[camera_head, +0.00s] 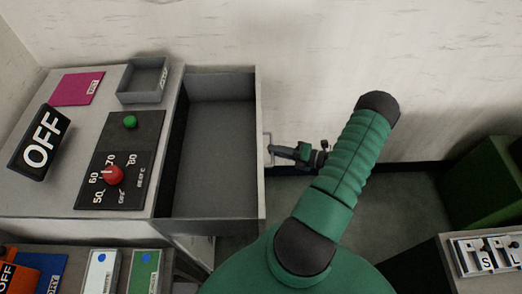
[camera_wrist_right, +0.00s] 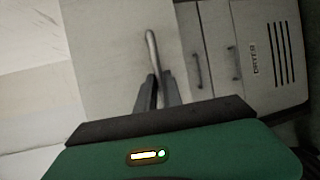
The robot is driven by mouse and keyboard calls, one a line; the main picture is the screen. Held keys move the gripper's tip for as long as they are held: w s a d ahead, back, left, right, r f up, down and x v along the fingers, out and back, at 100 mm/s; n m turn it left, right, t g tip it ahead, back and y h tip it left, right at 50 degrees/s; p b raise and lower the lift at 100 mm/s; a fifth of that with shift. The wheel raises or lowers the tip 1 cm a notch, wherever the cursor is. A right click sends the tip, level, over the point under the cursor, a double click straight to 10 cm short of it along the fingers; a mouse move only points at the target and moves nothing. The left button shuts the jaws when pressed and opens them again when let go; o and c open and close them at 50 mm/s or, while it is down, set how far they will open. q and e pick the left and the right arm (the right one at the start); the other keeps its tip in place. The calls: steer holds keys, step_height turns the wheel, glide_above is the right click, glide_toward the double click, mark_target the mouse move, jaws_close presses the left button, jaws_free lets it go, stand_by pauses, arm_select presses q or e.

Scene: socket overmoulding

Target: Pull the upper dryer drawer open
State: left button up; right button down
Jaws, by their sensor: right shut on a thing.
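The upper dryer drawer (camera_head: 222,125) stands pulled out to the right of the dryer body (camera_head: 60,190) in the head view, and its inside is empty. Its handle (camera_head: 267,150) is on the front panel's right side. My right gripper (camera_head: 275,150) is shut on this handle. In the right wrist view, the fingers of the gripper (camera_wrist_right: 156,80) close around the handle bar (camera_wrist_right: 151,50). The dryer side with its label and vent slots (camera_wrist_right: 275,50) shows at the right there. My left gripper is not in view.
On the dryer top are a grey tray (camera_head: 143,80), a pink card (camera_head: 77,89), an OFF sign (camera_head: 40,142) and a control panel with a red knob (camera_head: 113,175). A green box (camera_head: 485,180) stands at the right. Two more handles (camera_wrist_right: 198,70) show on closed fronts.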

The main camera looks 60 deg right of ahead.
steer(key=shift+s+d+f, duration=0.15)
steer(key=shift+s+f, duration=0.05)
steer(key=shift+s, duration=0.3)
steer(key=c, duration=1.5)
jaws_free()
steer(key=shift+w+d, duration=0.1)
steer(key=shift+r, duration=0.1)
steer(key=shift+b+v, duration=1.15)
steer(key=shift+v, duration=7.25)
